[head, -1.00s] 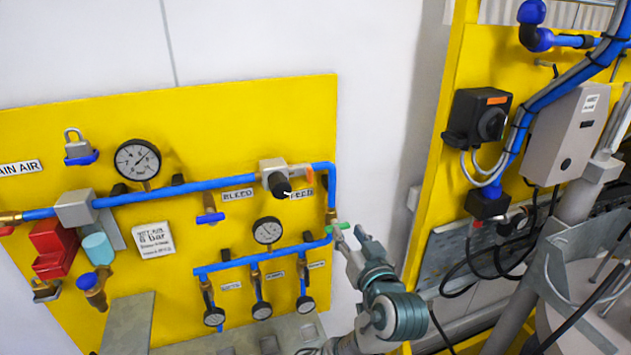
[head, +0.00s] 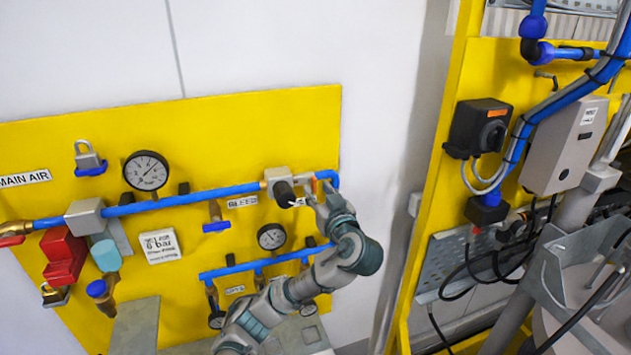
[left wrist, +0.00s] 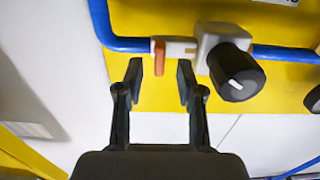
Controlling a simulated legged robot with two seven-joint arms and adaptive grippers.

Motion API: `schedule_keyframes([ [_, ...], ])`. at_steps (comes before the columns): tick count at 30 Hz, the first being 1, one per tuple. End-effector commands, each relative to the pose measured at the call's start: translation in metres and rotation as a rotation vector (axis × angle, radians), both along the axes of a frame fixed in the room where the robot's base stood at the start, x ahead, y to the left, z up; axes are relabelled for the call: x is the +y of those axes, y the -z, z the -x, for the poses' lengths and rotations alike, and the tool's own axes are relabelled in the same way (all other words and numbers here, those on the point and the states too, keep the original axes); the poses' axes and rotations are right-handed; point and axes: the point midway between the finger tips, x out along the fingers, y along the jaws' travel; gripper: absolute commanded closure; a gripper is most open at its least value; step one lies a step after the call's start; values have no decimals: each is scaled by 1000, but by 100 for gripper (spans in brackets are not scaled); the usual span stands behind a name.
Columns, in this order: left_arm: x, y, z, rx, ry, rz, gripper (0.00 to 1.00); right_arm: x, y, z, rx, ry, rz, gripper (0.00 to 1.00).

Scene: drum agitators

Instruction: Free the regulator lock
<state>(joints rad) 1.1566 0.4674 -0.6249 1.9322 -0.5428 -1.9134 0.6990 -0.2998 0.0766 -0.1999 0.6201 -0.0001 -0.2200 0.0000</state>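The regulator is a grey block with a black knob (head: 284,191) on the blue upper pipe, and the knob also shows in the left wrist view (left wrist: 236,73). A small orange tab (left wrist: 159,57), which looks like the regulator lock, stands beside it on a pale fitting. In the head view the tab is mostly hidden by my gripper. My left gripper (left wrist: 159,82) is open and empty, with its two dark fingers pointing at the tab. The tab lies between the finger lines, just beyond the tips, and no contact shows. My right gripper is not in view.
The yellow panel (head: 120,145) carries a large gauge (head: 146,170), a hanging padlock (head: 88,158) and a red block (head: 63,257). A lower blue pipe with gauges runs beneath the regulator. A second yellow frame with a black switch box (head: 478,128) stands at right.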

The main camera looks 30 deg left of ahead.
Motion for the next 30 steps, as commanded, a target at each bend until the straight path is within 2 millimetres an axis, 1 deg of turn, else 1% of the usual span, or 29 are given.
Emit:
schedule_keyframes([
  [1, 7, -2, -5, 2, -4, -3, 62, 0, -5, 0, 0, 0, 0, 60],
  [6, 19, -1, -16, 1, -2, -2, 62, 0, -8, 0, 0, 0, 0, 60],
  [16, 21, 0, -18, -1, 1, -2, 62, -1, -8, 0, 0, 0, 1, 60],
  [17, 21, 0, -18, -1, 1, -2, 68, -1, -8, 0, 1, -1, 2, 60],
  [18, 21, 0, -18, -1, 1, -1, 78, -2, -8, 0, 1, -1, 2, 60],
  [21, 21, 0, -18, -1, 0, -1, 100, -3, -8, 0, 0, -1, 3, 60],
  [30, 21, 1, -19, -7, 1, 4, 100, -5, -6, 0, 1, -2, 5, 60],
])
